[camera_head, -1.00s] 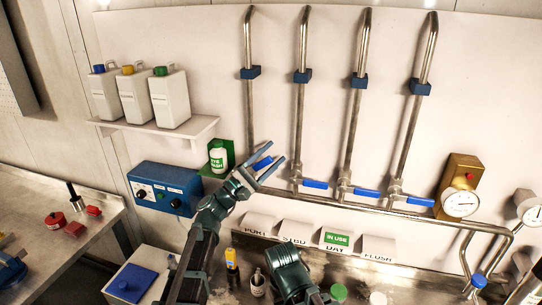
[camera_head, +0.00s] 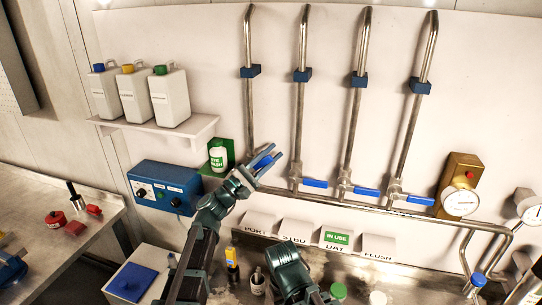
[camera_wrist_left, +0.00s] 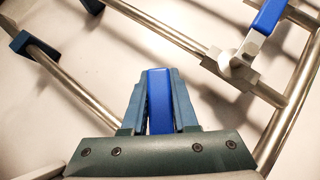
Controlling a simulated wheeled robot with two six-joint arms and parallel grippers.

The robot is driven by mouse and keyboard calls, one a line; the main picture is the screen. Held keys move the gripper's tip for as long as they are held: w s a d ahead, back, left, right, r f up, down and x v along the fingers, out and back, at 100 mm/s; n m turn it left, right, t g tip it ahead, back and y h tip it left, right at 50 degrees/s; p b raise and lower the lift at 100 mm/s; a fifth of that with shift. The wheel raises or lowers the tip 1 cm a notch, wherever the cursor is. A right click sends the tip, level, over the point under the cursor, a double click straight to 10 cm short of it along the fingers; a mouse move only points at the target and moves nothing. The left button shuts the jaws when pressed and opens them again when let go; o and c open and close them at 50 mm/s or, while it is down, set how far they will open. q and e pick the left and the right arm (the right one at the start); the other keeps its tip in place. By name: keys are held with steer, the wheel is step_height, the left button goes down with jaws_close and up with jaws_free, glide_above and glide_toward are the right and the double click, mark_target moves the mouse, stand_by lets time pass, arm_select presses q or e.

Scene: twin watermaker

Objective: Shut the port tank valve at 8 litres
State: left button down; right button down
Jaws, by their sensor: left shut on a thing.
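The port pipe (camera_head: 248,115) is the leftmost of the upright pipes, above the tilted card marked PORT (camera_head: 261,222). My left gripper (camera_head: 266,157) is at the lower end of this pipe. It is shut on the blue port valve handle (camera_wrist_left: 160,100), which lies between both fingers in the left wrist view. The gripper hides the port valve body in the head view. A teal link of my other arm shows at the bottom of the head view, but its fingers do not show.
Blue handles for STBD (camera_head: 315,183), DAY (camera_head: 366,192) and FLUSH (camera_head: 419,200) lie to the right. A green IN USE tag (camera_head: 337,238) is on the DAY card. A blue control box (camera_head: 165,188), an eyewash bottle (camera_head: 218,157) and a round gauge (camera_head: 461,203) are nearby.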

stand_by(0.8)
arm_select(q)
step_height(320, 180, down, 6)
steer(key=d+m+g+y+p, duration=0.2)
steer(key=m+g+y+p, duration=0.1)
steer(key=m, duration=0.4)
steer(key=shift+s+m+g+y+p, duration=0.35)
steer(key=shift+g+p, duration=0.4)
steer(key=shift+g, duration=0.25)
steer(key=c, duration=0.7)
jaws_free()
steer(key=shift+r, duration=0.1)
steer(key=shift+a, duration=0.1)
steer(key=v, duration=1.3)
steer(key=shift+s+a, duration=0.15)
steer(key=shift+a, duration=0.2)
